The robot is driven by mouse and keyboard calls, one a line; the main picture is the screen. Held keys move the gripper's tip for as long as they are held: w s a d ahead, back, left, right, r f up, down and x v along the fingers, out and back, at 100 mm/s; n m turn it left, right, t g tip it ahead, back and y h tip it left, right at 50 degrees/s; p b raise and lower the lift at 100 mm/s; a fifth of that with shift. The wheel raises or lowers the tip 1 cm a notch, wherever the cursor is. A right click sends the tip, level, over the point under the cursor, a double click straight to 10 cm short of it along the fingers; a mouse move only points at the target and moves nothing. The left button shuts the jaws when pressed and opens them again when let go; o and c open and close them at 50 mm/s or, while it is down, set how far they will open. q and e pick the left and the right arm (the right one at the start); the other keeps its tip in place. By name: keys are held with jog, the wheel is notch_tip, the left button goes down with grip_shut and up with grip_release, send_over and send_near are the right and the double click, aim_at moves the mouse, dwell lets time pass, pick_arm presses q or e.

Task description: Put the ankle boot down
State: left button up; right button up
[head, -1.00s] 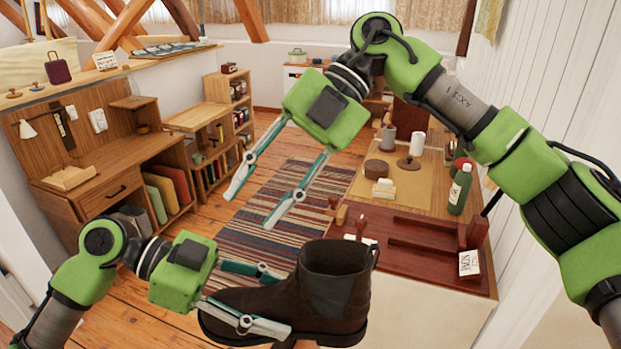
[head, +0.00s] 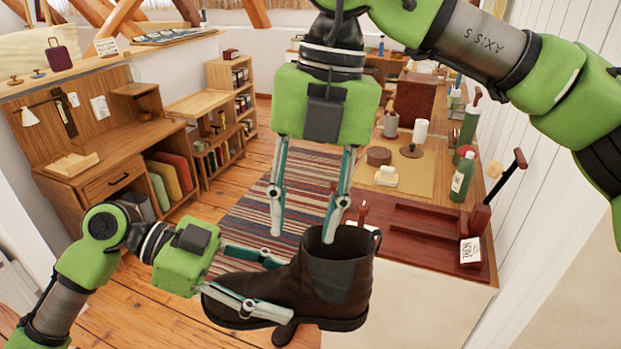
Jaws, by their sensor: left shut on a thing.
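The ankle boot (head: 336,278) is dark brown with a grey side panel. It is upright in the lower middle of the head view, toe to the left, held in the air. My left gripper (head: 285,288) is shut on its front part, one finger along each side. My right gripper (head: 303,236) points down with its fingers apart and nothing between them. Its tips are just above and left of the boot's opening in the picture; I cannot tell whether they touch it.
A dark shape, perhaps another shoe (head: 285,334), shows partly below the boot. A workbench with a dark red tray (head: 425,228), a green bottle (head: 461,176) and a white card (head: 470,250) stands behind right. A desk (head: 110,165) is left. A striped rug (head: 245,222) lies between.

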aim_at(299, 248)
pick_arm(q)
jog(key=shift+r, duration=0.1)
pick_arm(e)
jog(key=shift+s+a+f, duration=0.1)
jog(key=shift+a+f, duration=0.05)
jog(key=shift+f, duration=0.75)
jog(key=shift+s+a+f, duration=0.1)
jog(key=shift+f, duration=0.8)
jog(key=shift+s+a+f, duration=0.1)
jog(key=shift+a+f, duration=0.05)
jog(key=shift+f, duration=0.75)
grip_shut()
pick_arm(q)
jog(key=o, duration=1.7)
pick_arm(e)
jog(key=shift+r, duration=0.1)
